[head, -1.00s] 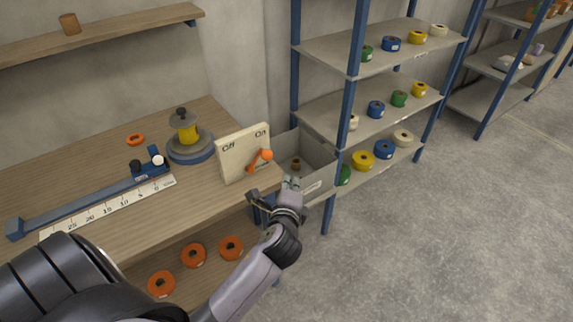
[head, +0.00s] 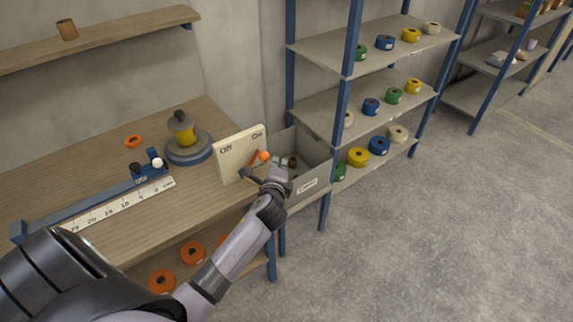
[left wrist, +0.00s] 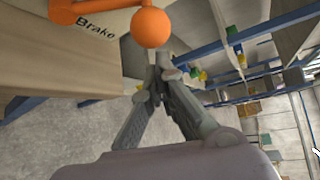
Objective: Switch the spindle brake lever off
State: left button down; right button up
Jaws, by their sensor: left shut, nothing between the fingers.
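The brake panel (head: 228,163) is a cream board marked Off at left and On at right, standing at the right end of the bench. Its orange lever (head: 254,158) leans right, with its ball knob (head: 264,156) below On. The left wrist view shows the knob (left wrist: 151,27) close up, just above my fingertips, and the word Brake. My left gripper (head: 279,173) is shut and empty, just right of and below the knob; in the wrist view its fingertips (left wrist: 157,82) meet, and contact with the knob cannot be told. The spindle (head: 184,136) carries a yellow roll. My right gripper is out of view.
A grey bin (head: 308,183) stands close behind and right of my left gripper. Shelves (head: 385,45) with colored tape rolls stand at the right. A blue rail with a ruler (head: 118,208) lies on the bench (head: 75,170). The floor at right is clear.

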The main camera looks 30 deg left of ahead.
pick_arm(q)
jog(key=shift+s+a+r, duration=0.1)
jog(key=shift+s+a, duration=0.1)
jog(key=shift+w, duration=0.1)
jog(key=shift+s+r+n+t+b, duration=0.1)
jog(key=shift+s+n+t+b, duration=0.15)
jog(key=shift+b, duration=0.45)
